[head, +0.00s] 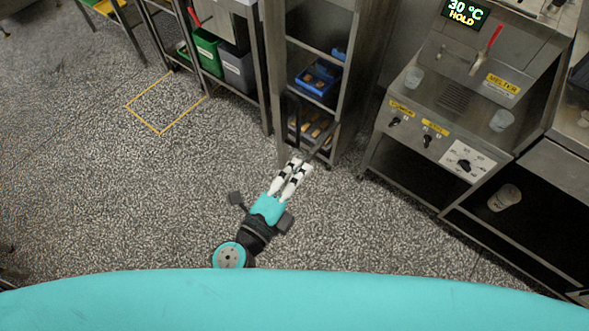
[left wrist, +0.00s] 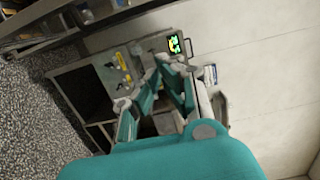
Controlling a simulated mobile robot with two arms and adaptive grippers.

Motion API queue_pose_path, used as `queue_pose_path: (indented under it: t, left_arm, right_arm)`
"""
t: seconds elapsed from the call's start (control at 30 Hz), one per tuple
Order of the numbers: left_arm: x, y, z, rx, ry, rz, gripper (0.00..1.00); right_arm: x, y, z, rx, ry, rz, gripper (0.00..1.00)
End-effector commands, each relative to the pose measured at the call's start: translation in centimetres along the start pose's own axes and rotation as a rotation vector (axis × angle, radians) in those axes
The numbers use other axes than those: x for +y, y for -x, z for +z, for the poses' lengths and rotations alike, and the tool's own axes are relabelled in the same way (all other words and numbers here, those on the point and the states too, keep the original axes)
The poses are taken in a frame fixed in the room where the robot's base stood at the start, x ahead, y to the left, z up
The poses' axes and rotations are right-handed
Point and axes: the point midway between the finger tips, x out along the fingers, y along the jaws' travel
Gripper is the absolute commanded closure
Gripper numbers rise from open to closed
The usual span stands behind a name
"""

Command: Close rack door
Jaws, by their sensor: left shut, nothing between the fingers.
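The rack (head: 340,100) is a tall metal unit with shelves in the upper middle of the head view. A narrow upright metal panel with a dark handle (head: 292,118) stands at its left front; it looks like the rack door (head: 274,80), seen nearly edge-on and open, with the shelves exposed. My left gripper (head: 302,165) is shut and empty, just in front of the rack's lower end, near the foot of the door. I cannot tell whether it touches it. Its teal fingers also come together in the left wrist view (left wrist: 156,68). My right gripper is not in view.
Blue bins (head: 317,80) sit on the rack shelf. The melter machine (head: 440,120) with a red lever stands to the right. Green (head: 208,52) and grey (head: 238,65) bins stand to the left. Speckled floor is clear left of my arm, with a yellow floor outline (head: 160,133).

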Motion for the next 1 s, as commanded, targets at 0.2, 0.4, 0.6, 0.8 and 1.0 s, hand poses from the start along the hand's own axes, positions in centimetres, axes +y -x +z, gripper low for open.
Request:
queue_pose_path:
  t: [0.2, 0.4, 0.6, 0.8, 1.0]
  left_arm:
    - [-0.4, -4.8, 0.1, -0.001, 0.002, -0.003, 1.00]
    - [-0.2, -8.7, 0.3, -0.002, 0.002, 0.000, 1.00]
    - [0.0, -9.0, 3.1, -0.002, 0.001, 0.001, 1.00]
    - [0.1, -9.2, 3.9, 0.000, 0.003, 0.002, 1.00]
    - [0.1, -9.2, 3.9, -0.001, 0.004, 0.002, 1.00]
  right_arm:
    - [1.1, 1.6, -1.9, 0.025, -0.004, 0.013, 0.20]
    - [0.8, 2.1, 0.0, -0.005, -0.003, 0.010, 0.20]
    - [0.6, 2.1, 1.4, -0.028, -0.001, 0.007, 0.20]
    - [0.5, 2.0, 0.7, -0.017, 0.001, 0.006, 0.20]
    - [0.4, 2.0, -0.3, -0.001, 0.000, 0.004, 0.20]
